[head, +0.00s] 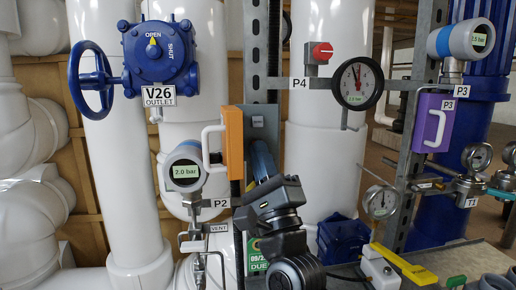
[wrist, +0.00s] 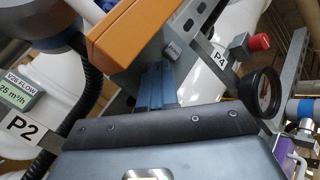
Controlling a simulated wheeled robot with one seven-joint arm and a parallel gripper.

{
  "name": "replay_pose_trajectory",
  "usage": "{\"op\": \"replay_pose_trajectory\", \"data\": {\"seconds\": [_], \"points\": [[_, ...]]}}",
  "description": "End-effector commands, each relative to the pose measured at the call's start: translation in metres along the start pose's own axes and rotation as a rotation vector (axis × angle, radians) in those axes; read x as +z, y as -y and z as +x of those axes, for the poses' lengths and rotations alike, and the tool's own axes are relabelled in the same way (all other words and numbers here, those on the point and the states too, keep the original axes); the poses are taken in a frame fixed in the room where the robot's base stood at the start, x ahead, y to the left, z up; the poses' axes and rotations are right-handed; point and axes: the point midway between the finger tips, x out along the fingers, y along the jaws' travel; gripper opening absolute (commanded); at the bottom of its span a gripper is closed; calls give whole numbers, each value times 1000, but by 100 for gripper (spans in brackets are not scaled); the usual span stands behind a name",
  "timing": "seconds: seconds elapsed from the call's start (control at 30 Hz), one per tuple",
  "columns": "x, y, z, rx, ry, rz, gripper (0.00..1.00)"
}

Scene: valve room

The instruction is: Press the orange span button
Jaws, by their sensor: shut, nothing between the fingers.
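No orange span button can be made out in either view. An orange panel (head: 233,143) with a white handle stands beside the P2 gauge (head: 186,172), which reads 2.0 bar. The panel also shows large at the top of the wrist view (wrist: 140,35). A grey box (head: 257,121) with a small fitting on its face is just right of the panel; a small grey block shows there in the wrist view (wrist: 172,50). My gripper (head: 261,148), with blue fingers, is shut and empty, just below the grey box. Its fingers (wrist: 157,72) point toward the block; contact cannot be told.
A blue V26 valve (head: 160,55) with a handwheel is at upper left. A red knob (head: 322,52) and the P4 dial (head: 357,83) are to the right. A purple panel (head: 433,123) is at far right. A yellow lever (head: 404,264) is at lower right.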

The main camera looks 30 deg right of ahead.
Motion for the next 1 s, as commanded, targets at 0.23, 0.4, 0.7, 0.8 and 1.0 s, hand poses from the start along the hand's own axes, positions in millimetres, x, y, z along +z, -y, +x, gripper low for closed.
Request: {"op": "replay_pose_trajectory", "data": {"seconds": [0.23,0.4,0.7,0.8,1.0], "points": [[-2,-1,2,-1,0,0,0],[-3,-2,3,-1,0,0,0],[-3,-2,4,0,0,-1,0],[-2,-2,3,0,0,-1,0],[2,1,-3,2,-1,-1,0]]}}
